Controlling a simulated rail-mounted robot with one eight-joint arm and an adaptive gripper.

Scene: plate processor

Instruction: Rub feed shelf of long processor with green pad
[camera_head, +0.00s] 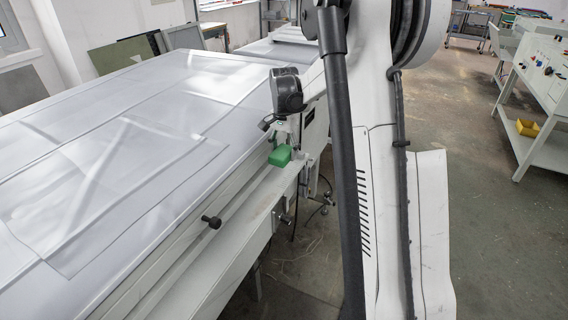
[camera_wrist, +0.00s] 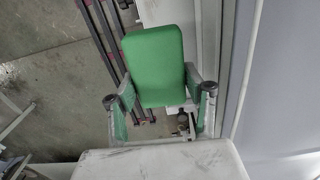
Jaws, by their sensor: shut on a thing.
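The green pad (camera_head: 281,155) is a small block with rounded edges, at the long processor's right side in the head view. In the wrist view the pad (camera_wrist: 153,65) fills the upper middle. My gripper (camera_wrist: 160,102) is shut on it, a finger on each side, and the pad sticks out past the fingers. The long processor (camera_head: 120,140) has a broad pale top under wrinkled clear sheeting. A pale narrow ledge (camera_head: 245,211) runs along its near side, and the pad is at the ledge's far part. I cannot tell whether they touch. My arm hides part of the far side.
A black knob (camera_head: 211,221) sticks out of the processor's side. Cables and metal legs stand below the ledge. A white table (camera_head: 545,75) with small parts and a yellow bin (camera_head: 527,127) is at the right. Floor between is clear.

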